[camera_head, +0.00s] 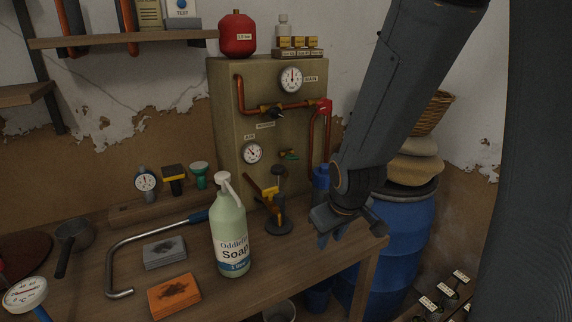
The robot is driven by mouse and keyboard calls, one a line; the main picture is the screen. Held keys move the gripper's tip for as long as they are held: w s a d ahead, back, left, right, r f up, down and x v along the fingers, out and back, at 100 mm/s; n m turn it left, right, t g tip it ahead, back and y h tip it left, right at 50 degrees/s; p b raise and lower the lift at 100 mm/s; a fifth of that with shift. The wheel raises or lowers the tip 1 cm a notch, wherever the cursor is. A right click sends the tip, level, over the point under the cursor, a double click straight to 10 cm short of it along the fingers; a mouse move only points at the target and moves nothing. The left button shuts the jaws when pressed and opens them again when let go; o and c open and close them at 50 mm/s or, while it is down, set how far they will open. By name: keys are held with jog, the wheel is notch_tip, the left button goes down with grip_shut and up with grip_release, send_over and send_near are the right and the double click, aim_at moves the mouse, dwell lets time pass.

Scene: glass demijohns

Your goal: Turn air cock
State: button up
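A beige panel (226,120) stands against the wall at the back of the bench. On its lower part a small green-handled cock (289,155) sits to the right of the round gauge (252,153) labelled AIR. I take this green cock to be the air cock. My gripper (331,238) hangs at the end of my dark arm over the right end of the bench, below and to the right of the cock and apart from it. It points downward. Its fingertips are small and dark here, so I cannot tell whether they are open or shut.
A soap bottle (231,235) stands mid-bench. A dark stand with a yellow-and-brown lever (271,200) stands before the panel. A blue cylinder (320,182) is beside my arm. Copper pipes (240,95) and an upper gauge (291,79) are on the panel. A blue barrel (405,235) stands right.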

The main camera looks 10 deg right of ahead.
jog(key=w+d+n+t+y, duration=0.15)
jog(key=w+n+t, duration=0.4)
jog(key=w, duration=0.65)
jog(key=n+t+y, duration=0.5)
jog(key=n+t, duration=0.2)
jog(key=n, duration=0.4)
send_near(294, 159)
jog(key=shift+h, duration=0.25)
jog(key=p+x, duration=0.1)
jog(key=x, duration=0.7)
jog(key=shift+a, duration=0.15)
grip_shut()
